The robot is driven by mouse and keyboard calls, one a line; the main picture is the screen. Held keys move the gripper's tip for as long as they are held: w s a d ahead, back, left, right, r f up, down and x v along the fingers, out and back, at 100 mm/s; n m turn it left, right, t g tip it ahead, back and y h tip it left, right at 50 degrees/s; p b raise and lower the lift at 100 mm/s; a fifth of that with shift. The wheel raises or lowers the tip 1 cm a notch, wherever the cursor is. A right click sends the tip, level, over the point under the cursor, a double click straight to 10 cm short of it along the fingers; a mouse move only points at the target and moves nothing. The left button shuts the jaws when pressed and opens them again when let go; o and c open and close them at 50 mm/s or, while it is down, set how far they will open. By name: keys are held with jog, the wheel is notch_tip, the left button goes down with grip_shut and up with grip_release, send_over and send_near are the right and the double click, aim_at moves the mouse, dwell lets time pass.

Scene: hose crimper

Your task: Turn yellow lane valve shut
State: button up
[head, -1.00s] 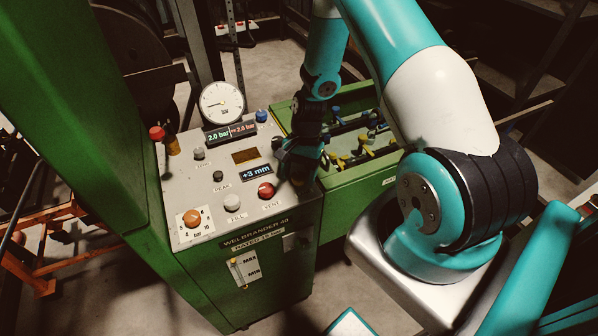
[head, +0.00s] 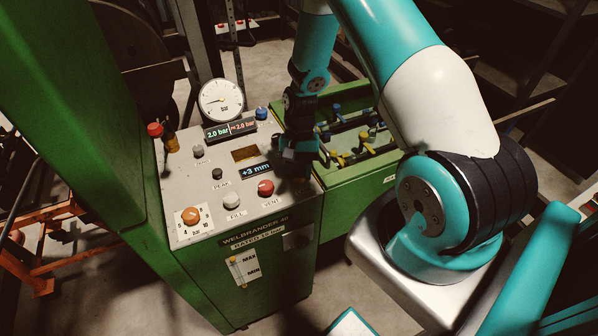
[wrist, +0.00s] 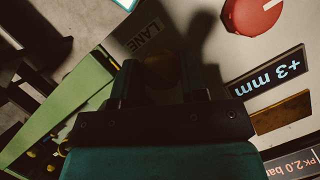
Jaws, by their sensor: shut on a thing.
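Several yellow-handled valves (head: 339,160) sit on the green bench in the head view, right of the control panel; they also show small and dim at the lower left of the wrist view (wrist: 52,168). Which of them is the yellow lane valve I cannot tell. My gripper (head: 296,176) is not at them. It points down at the right edge of the panel and is shut on a dim brownish, knob-like thing (wrist: 160,72) beside the LANE label (wrist: 143,33). The fingers and shadow hide most of that thing.
The grey panel (head: 190,222) carries a red VENT button (head: 265,188), a white FILL button (head: 231,201), an orange knob (head: 191,216) and a +3 mm display (head: 255,170). A round gauge (head: 221,100) stands behind. Blue-handled valves (head: 372,121) share the green bench.

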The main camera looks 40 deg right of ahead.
jog(key=n+h+b, duration=0.1)
jog(key=n, duration=0.2)
jog(key=shift+w+a+n+g, duration=0.1)
jog(key=shift+n+g, duration=0.2)
jog(key=shift+n, duration=0.1)
jog(key=n+h, duration=0.1)
jog(key=n, duration=0.2)
jog(key=shift+n+h+b, duration=0.3)
jog(key=shift+h+b, duration=0.1)
jog(key=n+h, duration=0.1)
jog(key=n, duration=0.2)
jog(key=shift+a+n, duration=0.1)
jog(key=shift+n, duration=0.2)
jog(key=shift+n+h+b, duration=0.3)
jog(key=shift+n+h, duration=0.4)
jog(key=shift+n, duration=0.9)
jog(key=o, duration=0.9)
jog(key=b+v, duration=0.3)
jog(key=v, duration=1.4)
jog(key=shift+a+r, duration=0.25)
jog(key=shift+a, duration=0.05)
